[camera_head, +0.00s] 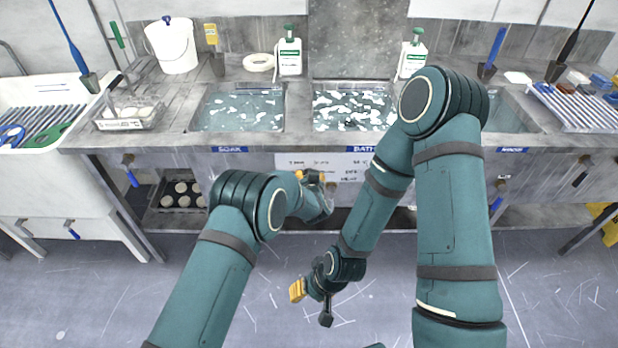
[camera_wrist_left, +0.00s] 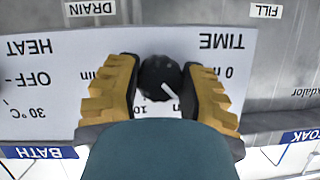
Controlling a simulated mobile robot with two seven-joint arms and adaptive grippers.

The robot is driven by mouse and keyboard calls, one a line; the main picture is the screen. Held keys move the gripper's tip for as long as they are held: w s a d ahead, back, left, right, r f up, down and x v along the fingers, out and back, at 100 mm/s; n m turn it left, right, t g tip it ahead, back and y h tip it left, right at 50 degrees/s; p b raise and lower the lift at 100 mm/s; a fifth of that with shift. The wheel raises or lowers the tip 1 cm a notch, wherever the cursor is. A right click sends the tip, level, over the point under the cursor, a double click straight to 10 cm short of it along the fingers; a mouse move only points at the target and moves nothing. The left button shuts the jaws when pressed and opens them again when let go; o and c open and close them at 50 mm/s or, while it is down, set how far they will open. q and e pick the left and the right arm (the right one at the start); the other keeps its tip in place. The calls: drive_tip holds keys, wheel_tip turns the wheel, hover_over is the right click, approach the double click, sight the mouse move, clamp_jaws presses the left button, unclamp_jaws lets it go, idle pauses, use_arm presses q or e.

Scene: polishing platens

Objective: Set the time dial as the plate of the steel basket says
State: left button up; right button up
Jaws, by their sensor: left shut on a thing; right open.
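The black time dial (camera_wrist_left: 160,76) sits below the upside-down TIME label on the white panel in the left wrist view. Its white pointer line slants to the picture's lower right, between the partly covered 10 and the 0 m mark. My left gripper (camera_wrist_left: 165,82) is shut on the dial, one yellow finger on each side; in the head view it is at the panel (camera_head: 312,178). The steel basket (camera_head: 132,112) stands on the left drainboard with pale pieces inside. Its front plate (camera_head: 120,124) is too small to read. My right gripper (camera_head: 311,304) is open and empty, low above the floor.
The soak basin (camera_head: 240,87) and the bath basin lie behind the panel. A white bucket (camera_head: 173,45) and green-white bottles (camera_head: 290,55) stand along the back. Blue-handled valves (camera_head: 131,175) stick out below the counter. My right arm crosses the bath's right side.

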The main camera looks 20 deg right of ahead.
use_arm(q)
drive_tip(key=shift+m+y, duration=0.4)
drive_tip(key=shift+m, duration=0.4)
drive_tip(key=o, duration=1.2)
drive_tip(key=shift+s, duration=0.1)
drive_tip(key=d+v, duration=0.1)
drive_tip(key=v, duration=0.6)
drive_tip(key=shift+s+a, duration=0.2)
drive_tip(key=shift+a, duration=0.25)
drive_tip(key=shift+a, duration=0.1)
